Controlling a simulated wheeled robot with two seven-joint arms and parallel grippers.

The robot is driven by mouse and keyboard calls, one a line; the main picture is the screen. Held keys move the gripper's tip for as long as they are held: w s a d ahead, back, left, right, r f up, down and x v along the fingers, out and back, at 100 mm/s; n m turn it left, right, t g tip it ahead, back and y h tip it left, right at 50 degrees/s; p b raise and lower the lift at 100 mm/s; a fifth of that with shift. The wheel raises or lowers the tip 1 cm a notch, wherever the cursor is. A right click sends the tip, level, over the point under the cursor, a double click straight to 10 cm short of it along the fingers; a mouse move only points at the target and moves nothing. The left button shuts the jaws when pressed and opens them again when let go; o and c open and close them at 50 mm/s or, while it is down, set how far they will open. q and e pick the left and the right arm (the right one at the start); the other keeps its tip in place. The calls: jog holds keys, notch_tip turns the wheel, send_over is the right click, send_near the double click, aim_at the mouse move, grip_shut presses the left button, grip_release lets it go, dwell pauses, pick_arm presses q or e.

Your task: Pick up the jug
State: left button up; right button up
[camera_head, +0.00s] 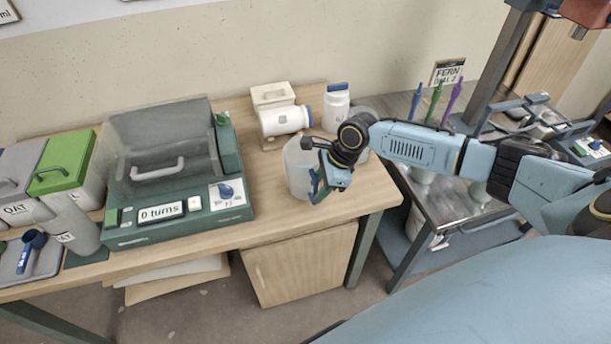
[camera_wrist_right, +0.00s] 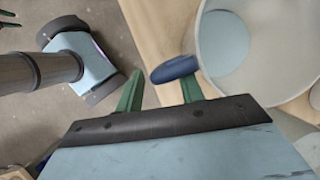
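The jug (camera_head: 298,168) is a pale, translucent round vessel near the front right of the wooden table. In the right wrist view its wide body (camera_wrist_right: 216,75) fills the upper right, with a pale blue round area inside. A dark blue piece (camera_wrist_right: 174,69), apparently its handle, shows at the fingertips. My right gripper (camera_head: 318,188) is beside the jug and covers part of it. In the wrist view its green fingers (camera_wrist_right: 161,88) are apart, with the blue piece at the right finger and a small gap to the left finger. My left gripper is not in view.
A green scale (camera_head: 175,225) with a clear cover is to the left, beside lidded bins (camera_head: 66,165). A grey bench (camera_head: 440,205) with coloured pens stands right. Table front is clear.

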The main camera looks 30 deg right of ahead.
jog(key=shift+w+a+f, duration=0.1)
jog(key=shift+a+f, duration=0.1)
jog(key=shift+f, duration=0.5)
grip_shut()
jog(key=shift+r, duration=0.1)
